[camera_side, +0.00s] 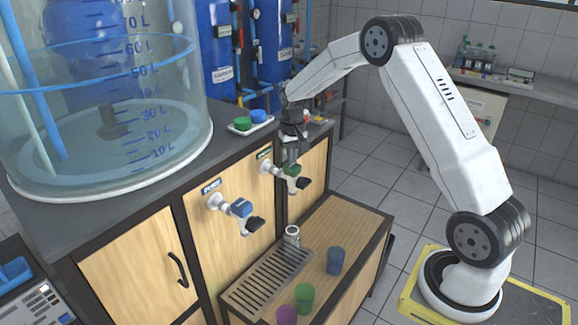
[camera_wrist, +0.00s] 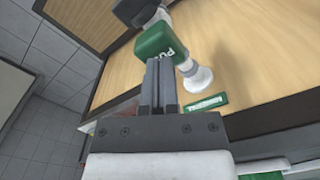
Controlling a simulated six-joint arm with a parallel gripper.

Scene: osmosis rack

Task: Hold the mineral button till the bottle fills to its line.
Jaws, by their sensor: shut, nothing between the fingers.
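The mineral tap's green button (camera_side: 294,171) sits on a white tap on the wooden cabinet front, under a green label (camera_side: 264,153). In the wrist view, the green button (camera_wrist: 155,41) carries white lettering, and the green mineral label (camera_wrist: 206,102) shows beside it. My gripper (camera_side: 291,160) is shut and empty, pointing down just above the button. In the wrist view, my fingertips (camera_wrist: 161,62) overlap the button's edge; I cannot tell whether they touch. A small clear bottle (camera_side: 292,238) stands at the far end of the drip grate. Its fill line and any water are too small to see.
A blue-headed tap (camera_side: 241,208) is left of the mineral tap. The drip grate (camera_side: 262,284) lies below. Blue (camera_side: 335,261), green (camera_side: 304,297) and purple (camera_side: 287,315) cups stand on the wooden shelf. A large clear tank (camera_side: 100,110) stands on the counter beside a small tray (camera_side: 232,130).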

